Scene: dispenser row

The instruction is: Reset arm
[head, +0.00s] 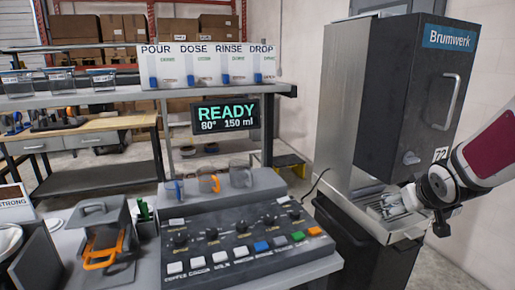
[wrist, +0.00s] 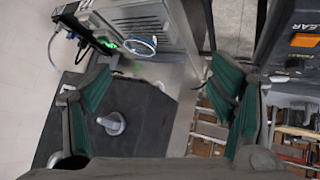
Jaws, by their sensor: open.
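My arm comes in from the right edge of the head view, and its wrist end (head: 438,187) is in front of the lower right of the Brumwerk machine (head: 395,95). My gripper (wrist: 160,75) is open in the wrist view, with its two green-padded fingers wide apart. Nothing is held between them. Beyond the fingers are a dark panel (wrist: 135,115) with a grey knob and a light metal part with a round clear item. I cannot tell how far the fingers are from these.
A control panel (head: 240,240) with knobs and coloured buttons is on the counter. Behind it are a READY display (head: 226,115) and a sign reading POUR, DOSE, RINSE, DROP (head: 210,65). An orange-handled item (head: 104,245) stands at left. Floor shows behind the counter.

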